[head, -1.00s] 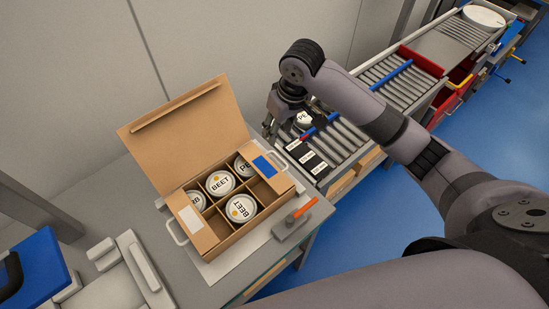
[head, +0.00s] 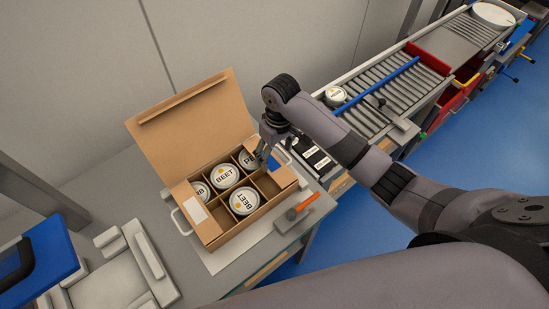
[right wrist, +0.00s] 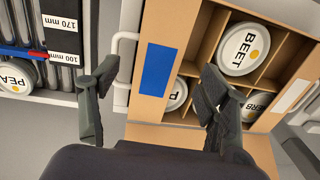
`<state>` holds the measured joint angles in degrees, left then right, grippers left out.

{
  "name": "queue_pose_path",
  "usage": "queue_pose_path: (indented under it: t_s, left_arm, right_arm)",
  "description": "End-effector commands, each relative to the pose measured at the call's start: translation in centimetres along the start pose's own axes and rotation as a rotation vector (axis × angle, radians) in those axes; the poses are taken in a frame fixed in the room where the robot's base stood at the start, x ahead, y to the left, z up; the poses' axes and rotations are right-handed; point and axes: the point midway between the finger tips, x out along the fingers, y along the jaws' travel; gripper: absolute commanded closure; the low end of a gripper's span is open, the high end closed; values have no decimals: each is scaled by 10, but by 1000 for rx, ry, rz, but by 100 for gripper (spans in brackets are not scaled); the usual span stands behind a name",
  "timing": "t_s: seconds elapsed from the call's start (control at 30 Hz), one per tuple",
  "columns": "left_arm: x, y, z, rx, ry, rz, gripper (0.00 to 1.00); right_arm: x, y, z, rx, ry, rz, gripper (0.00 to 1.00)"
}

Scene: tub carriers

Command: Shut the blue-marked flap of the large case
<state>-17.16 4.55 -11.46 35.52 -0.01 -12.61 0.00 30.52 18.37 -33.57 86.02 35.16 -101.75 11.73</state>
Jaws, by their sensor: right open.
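The large case (head: 215,242) is an open cardboard box with dividers on the bench, its wide lid (head: 190,120) standing up at the back. Labelled tins, such as the BEET tin (head: 243,201), sit in its cells. The blue-marked flap (head: 284,179) is at the case's right end; I cannot tell its exact angle. Its blue patch (right wrist: 158,70) shows fully in the right wrist view. My right gripper (head: 263,154) is over that end; in the wrist view its open, empty fingers (right wrist: 157,80) appear either side of the patch. My left gripper is out of view.
A white-marked flap (head: 197,212) is at the case's left end. A roller conveyor (head: 375,105) with a tin (head: 335,96) runs behind right. A blue-topped item (head: 50,255) is at left.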

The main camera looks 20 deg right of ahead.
Motion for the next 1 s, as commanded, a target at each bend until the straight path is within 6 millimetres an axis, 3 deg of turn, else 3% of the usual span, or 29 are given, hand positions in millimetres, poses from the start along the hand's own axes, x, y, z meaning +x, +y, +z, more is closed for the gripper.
queue_pose_path:
  t_s: [0.23,0.63,1.0]
  left_arm:
    - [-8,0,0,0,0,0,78]
    - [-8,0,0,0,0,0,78]
    - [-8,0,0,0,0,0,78]
  right_arm:
    - [33,0,0,0,-1,0,30]
    - [40,0,0,0,1,0,31]
    - [40,0,0,0,1,0,55]
